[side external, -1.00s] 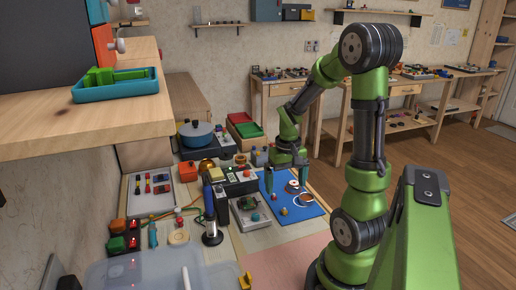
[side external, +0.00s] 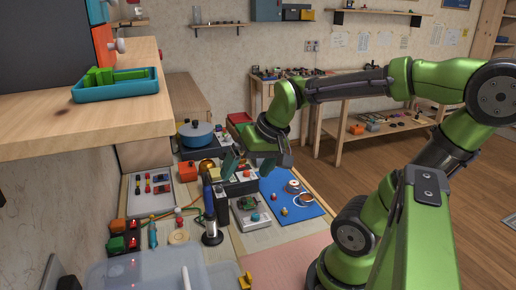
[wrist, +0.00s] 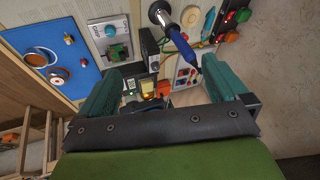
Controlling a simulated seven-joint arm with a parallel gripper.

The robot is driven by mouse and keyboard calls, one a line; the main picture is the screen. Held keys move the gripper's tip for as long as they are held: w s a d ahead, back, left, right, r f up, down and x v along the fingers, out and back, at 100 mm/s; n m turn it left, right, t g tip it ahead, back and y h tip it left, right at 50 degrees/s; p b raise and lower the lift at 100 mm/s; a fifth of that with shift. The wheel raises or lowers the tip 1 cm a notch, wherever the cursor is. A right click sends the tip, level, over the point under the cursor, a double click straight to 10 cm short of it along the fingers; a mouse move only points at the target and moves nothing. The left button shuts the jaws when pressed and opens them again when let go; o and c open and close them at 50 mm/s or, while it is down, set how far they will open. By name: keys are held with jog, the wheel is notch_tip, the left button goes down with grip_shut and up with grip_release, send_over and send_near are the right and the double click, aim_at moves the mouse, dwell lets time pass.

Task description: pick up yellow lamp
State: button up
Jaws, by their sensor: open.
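A golden-yellow dome, which looks like the yellow lamp (side external: 207,165), stands in front of the blue pot in the side view. In the wrist view a glowing yellow patch (wrist: 147,87), likely the same lamp, shows between my fingers, low and close to the palm edge. My gripper (side external: 247,170) is open and empty, above the bench and to the right of the lamp in the side view. In the wrist view its two teal fingers (wrist: 162,68) are wide apart. The lamp's lower part is hidden by things around it.
An orange box (side external: 187,172) stands close to the lamp's left. A blue pot (side external: 197,135) is behind it. A dark instrument box (side external: 240,182) and an upright blue-handled tool (side external: 210,205) are nearer. A blue mat (side external: 300,208) with small parts lies right. A wooden shelf (side external: 110,118) overhangs the left.

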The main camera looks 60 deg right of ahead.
jog(key=a+n, duration=0.1)
jog(key=a, duration=0.1)
jog(key=s+a+r+t+y, duration=0.1)
jog(key=a, duration=0.2)
jog(key=s+a+r+n, duration=0.1)
jog(key=a, duration=0.1)
jog(key=shift+a+r+n+t+y, duration=0.2)
jog(key=shift+a+n+t+y, duration=0.1)
jog(key=shift+t+y, duration=0.1)
jog(key=shift+c, duration=0.3)
jog(key=shift+a+r, duration=0.15)
jog(key=shift+a, duration=0.1)
jog(key=shift+c, duration=1.1)
jog(key=c, duration=0.7)
